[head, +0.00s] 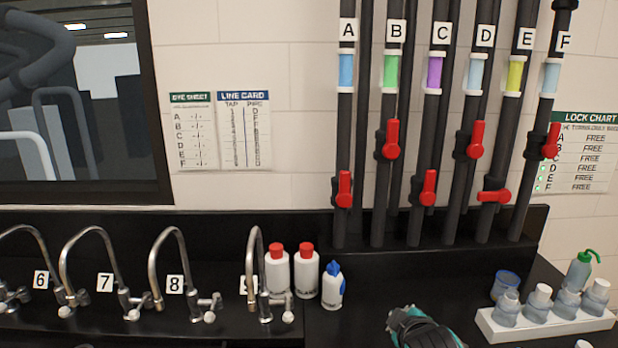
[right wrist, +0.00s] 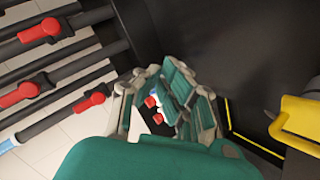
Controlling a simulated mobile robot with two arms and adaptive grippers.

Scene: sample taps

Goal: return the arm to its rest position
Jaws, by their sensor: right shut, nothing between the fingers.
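My right gripper (head: 425,328), teal and grey, shows at the bottom edge of the head view, over the black counter and left of the white bottle rack. Its arm is out of view below. In the right wrist view the teal fingers (right wrist: 175,92) are shut with nothing held. Red-capped bottles show small behind the fingers there. My left gripper is in neither view.
Pipes labelled A to F carry red handles; the E handle (head: 494,196) lies crosswise, the others along their pipes. Curved taps (head: 168,262) line the left. Two red-capped bottles (head: 306,274) and a blue-capped bottle (head: 332,288) stand mid-counter. A bottle rack (head: 545,332) is at right.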

